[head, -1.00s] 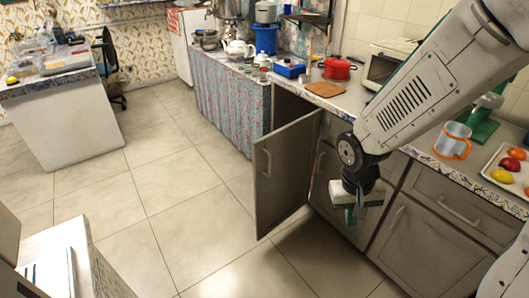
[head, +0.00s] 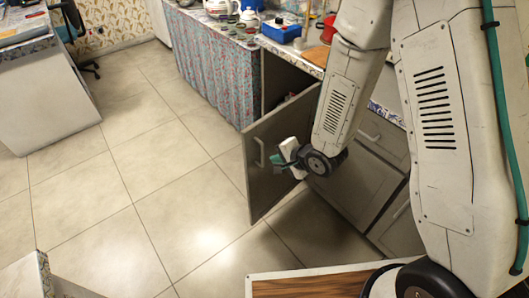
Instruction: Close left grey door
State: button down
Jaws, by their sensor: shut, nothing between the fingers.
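The left grey door (head: 258,165) stands swung open from the cabinet in the middle of the head view, with a light vertical handle on its outer face. My gripper (head: 283,162) is shut and empty. It appears at the door's right edge, overlapping it in the picture; I cannot tell whether it touches. The cabinet opening (head: 285,88) behind the door is dark and partly hidden by the door and my arm.
Closed grey cabinet fronts (head: 350,185) stand to the right of my gripper. A curtained counter (head: 215,75) stands to the left of the door. Tiled floor (head: 170,180) is clear left of the door. A wood-topped surface (head: 310,287) is at the bottom.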

aim_at(249, 154)
jog(key=x, duration=0.4)
jog(key=w+a+r+x, duration=0.1)
jog(key=x, duration=0.3)
jog(key=r+x, duration=0.1)
jog(key=x, duration=0.3)
jog(key=shift+w+a+f, duration=0.2)
jog(key=shift+w+a, duration=0.05)
jog(key=shift+w, duration=0.05)
jog(key=shift+w+a, duration=0.1)
